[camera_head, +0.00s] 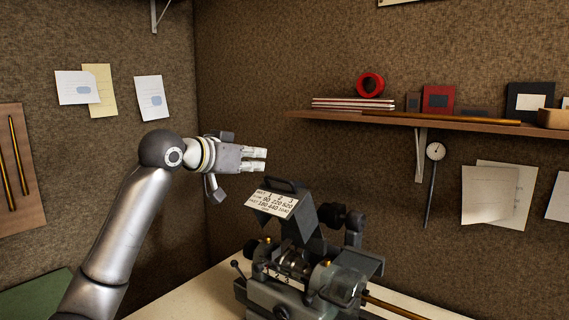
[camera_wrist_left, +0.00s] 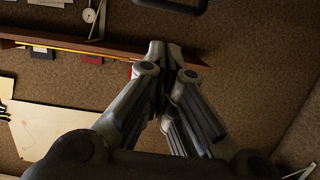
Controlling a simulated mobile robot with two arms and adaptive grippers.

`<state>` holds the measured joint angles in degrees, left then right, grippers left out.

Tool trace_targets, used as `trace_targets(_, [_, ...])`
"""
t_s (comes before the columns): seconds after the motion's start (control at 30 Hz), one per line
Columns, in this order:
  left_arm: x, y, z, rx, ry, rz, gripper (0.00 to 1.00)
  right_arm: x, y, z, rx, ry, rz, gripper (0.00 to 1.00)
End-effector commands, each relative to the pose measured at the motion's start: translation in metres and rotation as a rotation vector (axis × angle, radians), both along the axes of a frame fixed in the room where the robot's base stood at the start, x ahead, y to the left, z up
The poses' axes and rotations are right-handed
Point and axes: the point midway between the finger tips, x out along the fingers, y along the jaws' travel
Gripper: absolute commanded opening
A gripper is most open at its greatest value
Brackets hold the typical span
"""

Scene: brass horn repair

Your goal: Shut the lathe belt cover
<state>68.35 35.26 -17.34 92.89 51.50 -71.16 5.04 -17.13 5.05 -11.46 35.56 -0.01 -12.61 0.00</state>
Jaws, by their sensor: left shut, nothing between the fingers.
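The lathe (camera_head: 290,300) stands on the bench at the bottom centre of the head view. Its dark belt cover (camera_head: 303,210) is swung up and stands open, with a white speed-number plate on its face and a black handle (camera_head: 281,186) on its top edge. The stepped pulleys (camera_head: 288,264) show below it. My left gripper (camera_head: 262,159) is shut and empty, above and to the left of the handle, apart from it. In the left wrist view the shut fingers (camera_wrist_left: 172,55) point up the picture, and a dark bar (camera_wrist_left: 182,4), possibly the handle, shows at the top edge.
A wooden shelf (camera_head: 390,120) with a red tape ring, boxes and books runs along the back wall at right. A dial gauge (camera_head: 433,170) hangs below it. The motor (camera_head: 350,218) sits behind the lathe. Free air surrounds my left gripper.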

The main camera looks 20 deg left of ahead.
Motion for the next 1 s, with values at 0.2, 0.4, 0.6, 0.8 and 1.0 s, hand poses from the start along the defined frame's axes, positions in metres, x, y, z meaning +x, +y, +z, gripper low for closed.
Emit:
trace_targets(0.2, [0.001,0.003,0.025,-0.014,-0.026,-0.002,0.00,-0.001,0.003,0.004,0.004,0.002,-0.002,0.00])
trace_targets(0.4, [0.029,-0.008,0.021,-0.015,-0.021,-0.004,0.00,-0.003,0.013,0.024,0.015,0.004,-0.006,0.00])
trace_targets(0.6, [0.069,-0.023,0.013,-0.016,-0.022,-0.003,0.00,-0.005,0.014,0.049,0.017,0.007,-0.006,0.00])
trace_targets(0.8, [0.083,-0.026,-0.006,-0.012,-0.023,-0.001,0.00,-0.004,0.010,0.064,0.011,0.006,-0.004,0.00])
trace_targets(1.0, [0.073,-0.022,-0.022,-0.013,-0.026,-0.001,0.00,-0.001,0.002,0.073,0.003,0.003,-0.001,0.00])
